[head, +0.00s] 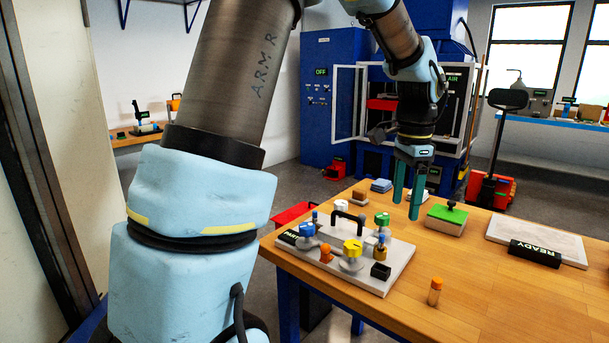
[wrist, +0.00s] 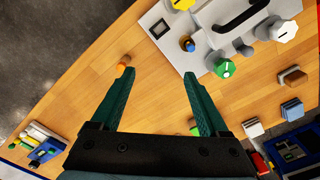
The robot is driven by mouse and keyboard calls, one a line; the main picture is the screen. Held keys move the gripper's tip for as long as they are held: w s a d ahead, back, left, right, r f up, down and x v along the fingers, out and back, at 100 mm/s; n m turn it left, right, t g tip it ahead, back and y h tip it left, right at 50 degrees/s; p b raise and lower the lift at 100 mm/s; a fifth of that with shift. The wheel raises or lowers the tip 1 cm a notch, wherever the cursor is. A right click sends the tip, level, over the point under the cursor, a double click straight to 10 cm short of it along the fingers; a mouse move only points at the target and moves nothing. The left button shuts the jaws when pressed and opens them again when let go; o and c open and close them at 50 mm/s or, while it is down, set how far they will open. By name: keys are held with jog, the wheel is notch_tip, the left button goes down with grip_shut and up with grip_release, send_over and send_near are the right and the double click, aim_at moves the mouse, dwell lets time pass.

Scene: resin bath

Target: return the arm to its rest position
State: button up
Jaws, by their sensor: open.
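My gripper (head: 407,193) hangs from my arm over the wooden table (head: 480,290), its two teal fingers apart and pointing down. In the wrist view my gripper (wrist: 160,82) is open with bare table between the fingers. Nothing is held. In the head view the fingers are behind the part board and to the left of the green block. My arm reaches out from the upper part of the head view, bent downward at the wrist. How high the fingertips are above the table is hard to tell.
A grey board (head: 390,279) with coloured knobs and a black handle lies at the table's left. A green block (head: 447,216), an orange-capped vial (head: 435,291) and a pale READY panel (head: 540,238) are also on the table. A blue machine (head: 327,95) stands behind.

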jog(key=s+a+f+n, duration=0.2)
jog(key=a+n, duration=0.3)
jog(key=a, duration=0.4)
jog(key=s+a+f+n+t, duration=0.1)
jog(key=s+a+f+n, duration=0.1)
jog(key=a+n, duration=0.3)
jog(key=s+a+f+n, duration=0.3)
jog(key=a+f+n, duration=0.1)
jog(key=a, duration=0.9)
jog(key=shift+a+n+t, duration=0.2)
jog(key=shift+n+t, duration=0.1)
jog(key=shift+n, duration=0.3)
